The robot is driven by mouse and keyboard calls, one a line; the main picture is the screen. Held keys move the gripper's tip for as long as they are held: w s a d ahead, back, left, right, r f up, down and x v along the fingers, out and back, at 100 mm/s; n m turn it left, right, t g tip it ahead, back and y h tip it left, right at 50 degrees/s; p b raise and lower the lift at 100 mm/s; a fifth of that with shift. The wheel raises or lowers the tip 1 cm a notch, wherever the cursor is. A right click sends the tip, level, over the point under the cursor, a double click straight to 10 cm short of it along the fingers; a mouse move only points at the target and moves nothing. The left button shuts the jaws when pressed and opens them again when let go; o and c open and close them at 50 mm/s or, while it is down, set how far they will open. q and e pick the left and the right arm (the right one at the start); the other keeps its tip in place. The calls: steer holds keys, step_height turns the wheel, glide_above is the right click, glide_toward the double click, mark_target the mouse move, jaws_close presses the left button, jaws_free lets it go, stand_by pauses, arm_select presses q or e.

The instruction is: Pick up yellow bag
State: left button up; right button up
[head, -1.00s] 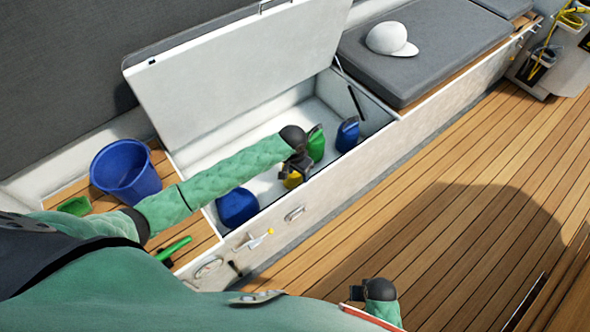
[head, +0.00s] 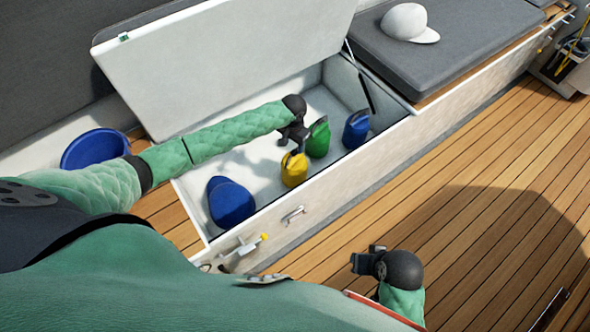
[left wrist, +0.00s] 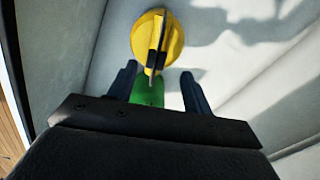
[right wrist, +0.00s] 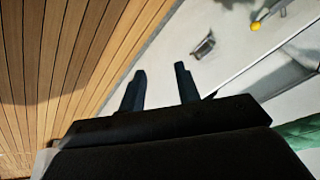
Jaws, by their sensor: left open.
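The yellow bag (head: 294,170) stands upright in the open white locker, near its front wall. It also shows in the left wrist view (left wrist: 173,45), seen from above with its dark handle towards me. My left gripper (head: 293,146) is open and empty just above the bag's top; the head view does not settle whether they touch. In the left wrist view the fingers (left wrist: 158,69) are apart, with the bag just beyond their tips. My right gripper (head: 357,262) is over the deck outside the locker. Its fingers (right wrist: 160,69) stand apart with nothing between them.
A green bag (head: 318,139) and a blue bag (head: 356,130) stand right of the yellow one. A larger blue bag (head: 230,201) lies left. The raised lid (head: 215,60) stands behind my left arm. A white cap (head: 408,22) rests on the grey cushion (head: 450,45).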

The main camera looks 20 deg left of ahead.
mark_target(294, 158)
arm_select(q)
steer(key=shift+s+d+f+p, duration=0.15)
steer(key=shift+f+p, duration=0.15)
steer(key=shift+f, duration=1.5)
steer(key=shift+s+d+f+p, duration=0.15)
steer(key=shift+f+p, duration=0.1)
steer(key=shift+f, duration=1.5)
jaws_close()
arm_select(e)
steer(key=shift+s+d+r, duration=0.35)
steer(key=shift+d+r, duration=0.35)
steer(key=shift+r, duration=0.1)
